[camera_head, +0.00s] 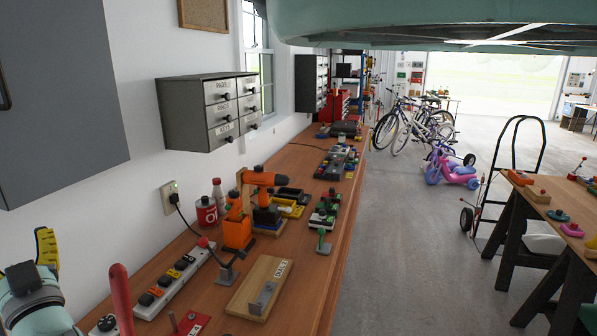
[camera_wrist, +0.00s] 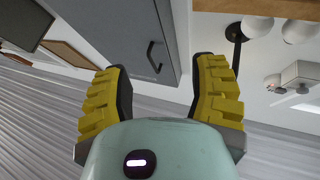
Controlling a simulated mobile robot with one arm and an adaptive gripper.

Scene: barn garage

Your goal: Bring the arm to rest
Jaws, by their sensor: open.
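My gripper (camera_wrist: 162,100) shows in the wrist view with its two yellow ribbed fingers spread apart. It is open and nothing is between the fingers. Beyond it, in the wrist view, are a grey cabinet with a dark handle (camera_wrist: 154,57) and a corrugated surface (camera_wrist: 40,120). In the head view, my teal wrist and one yellow finger (camera_head: 47,246) show at the lower left, beside the white wall and above the near left end of the workbench. The other finger is not clear there.
A wooden workbench (camera_head: 310,275) holds an orange drill (camera_head: 262,179), a power strip (camera_head: 176,285) and several small items. A grey cabinet (camera_head: 62,95) and a drawer unit (camera_head: 207,108) hang on the wall.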

